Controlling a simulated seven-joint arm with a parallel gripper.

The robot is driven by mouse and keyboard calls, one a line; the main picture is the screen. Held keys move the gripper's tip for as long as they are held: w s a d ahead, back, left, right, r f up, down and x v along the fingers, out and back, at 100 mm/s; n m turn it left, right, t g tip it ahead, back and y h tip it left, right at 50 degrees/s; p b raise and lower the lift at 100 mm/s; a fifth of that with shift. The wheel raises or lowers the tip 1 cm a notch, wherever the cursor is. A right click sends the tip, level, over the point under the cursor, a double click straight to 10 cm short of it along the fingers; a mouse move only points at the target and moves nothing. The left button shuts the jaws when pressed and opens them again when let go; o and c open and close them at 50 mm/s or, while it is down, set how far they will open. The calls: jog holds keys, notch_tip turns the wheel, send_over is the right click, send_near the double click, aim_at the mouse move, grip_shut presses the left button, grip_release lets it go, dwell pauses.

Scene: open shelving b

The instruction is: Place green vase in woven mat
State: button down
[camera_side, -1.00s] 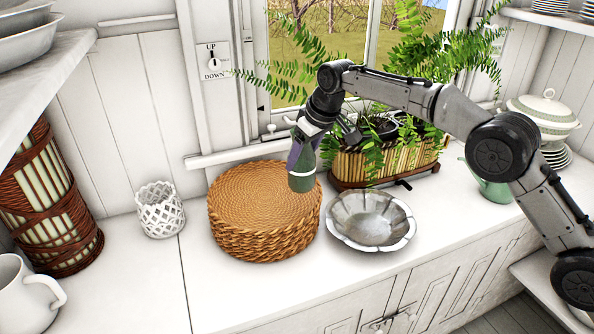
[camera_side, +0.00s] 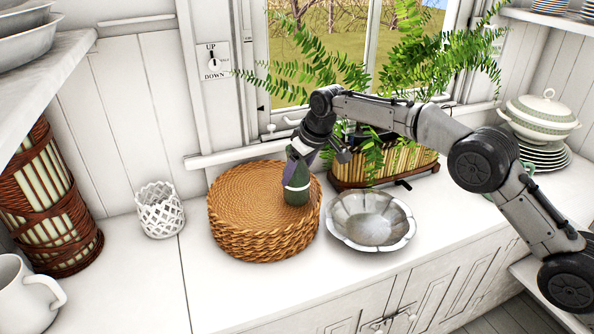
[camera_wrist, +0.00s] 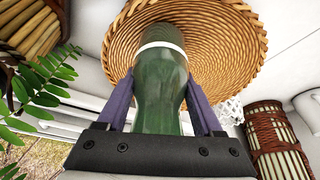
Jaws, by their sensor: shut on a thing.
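The green vase (camera_side: 297,192) has a white band and is upright or nearly so in the side view. Its base is over the right part of the round woven mat (camera_side: 240,205), low at the mat's top; I cannot tell whether it touches. My gripper (camera_side: 297,160) is shut on the vase from above. In the wrist view the vase (camera_wrist: 162,85) stands between my purple fingers (camera_wrist: 160,95), with the woven mat (camera_wrist: 225,40) beyond its base.
A silver fluted bowl (camera_side: 370,222) stands right of the mat. A white lattice holder (camera_side: 160,210) is to its left. A fern planter (camera_side: 375,165) stands behind. A wicker lantern (camera_side: 45,205) is at far left. Bare counter lies in front of the mat.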

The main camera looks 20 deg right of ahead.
jog(key=shift+c, duration=0.2)
grip_release()
jog(key=shift+f, duration=0.1)
jog(key=v, duration=1.2)
jog(key=shift+r, duration=0.2)
jog(key=shift+d, duration=0.1)
